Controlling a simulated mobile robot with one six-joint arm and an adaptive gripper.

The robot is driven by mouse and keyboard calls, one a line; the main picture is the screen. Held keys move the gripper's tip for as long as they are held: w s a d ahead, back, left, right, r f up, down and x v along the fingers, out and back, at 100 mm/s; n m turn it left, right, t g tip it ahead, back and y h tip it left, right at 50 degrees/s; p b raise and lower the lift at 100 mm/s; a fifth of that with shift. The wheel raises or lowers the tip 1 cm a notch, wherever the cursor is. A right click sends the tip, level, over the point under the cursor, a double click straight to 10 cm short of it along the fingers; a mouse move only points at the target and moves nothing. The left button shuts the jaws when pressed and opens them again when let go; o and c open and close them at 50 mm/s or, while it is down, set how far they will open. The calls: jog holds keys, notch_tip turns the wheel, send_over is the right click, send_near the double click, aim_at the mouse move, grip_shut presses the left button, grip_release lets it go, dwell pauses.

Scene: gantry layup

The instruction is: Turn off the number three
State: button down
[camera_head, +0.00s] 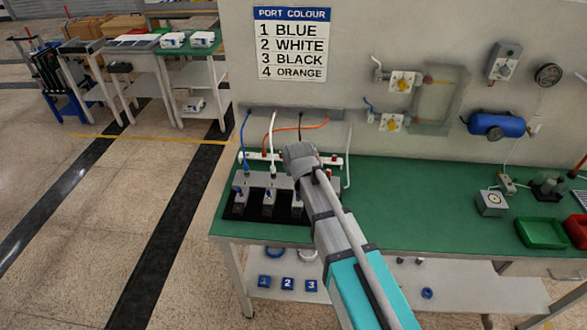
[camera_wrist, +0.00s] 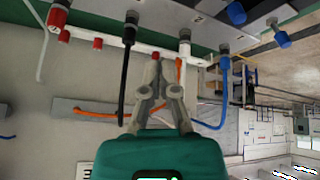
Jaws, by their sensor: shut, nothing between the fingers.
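The sign (camera_head: 291,44) on the wall panel pairs 3 with black; 1 is blue, 2 white, 4 orange. A black hose hangs behind my gripper (camera_head: 300,153) in the head view; in the wrist view the black hose (camera_wrist: 125,85) runs to a dark fitting beside the fingers. My gripper (camera_wrist: 157,72) is shut and empty, its tips near a small red cap (camera_wrist: 155,56); I cannot tell whether they touch. A white fitting (camera_wrist: 184,49) and the blue hose (camera_wrist: 223,100) lie to the right. My arm hides part of the row of ports.
Wall valves (camera_head: 401,82), a blue cylinder (camera_head: 497,124) and a green bin (camera_head: 541,232) are to the right. The bench's middle is clear.

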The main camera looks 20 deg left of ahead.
jog(key=shift+s+p+v, duration=0.2)
jog(key=shift+p+v, duration=1.35)
jog(key=shift+v, duration=0.9)
jog(key=shift+d+f, duration=0.15)
jog(key=shift+f, duration=0.05)
jog(key=d+f+m+g+h, duration=0.1)
jog(key=d+m+g+h, duration=0.15)
jog(key=d, duration=1.45)
jog(key=d+f+m+g+h, duration=0.15)
jog(key=d+m, duration=0.25)
jog(key=d, duration=1.3)
jog(key=s+d+m+g, duration=0.1)
jog(key=s+d+m, duration=0.1)
jog(key=s+d, duration=0.4)
jog(key=d, duration=0.5)
jog(key=shift+s+f+g, duration=0.2)
jog(key=shift+s+g, duration=0.1)
jog(key=shift+s, duration=0.1)
jog(key=shift+m, duration=0.25)
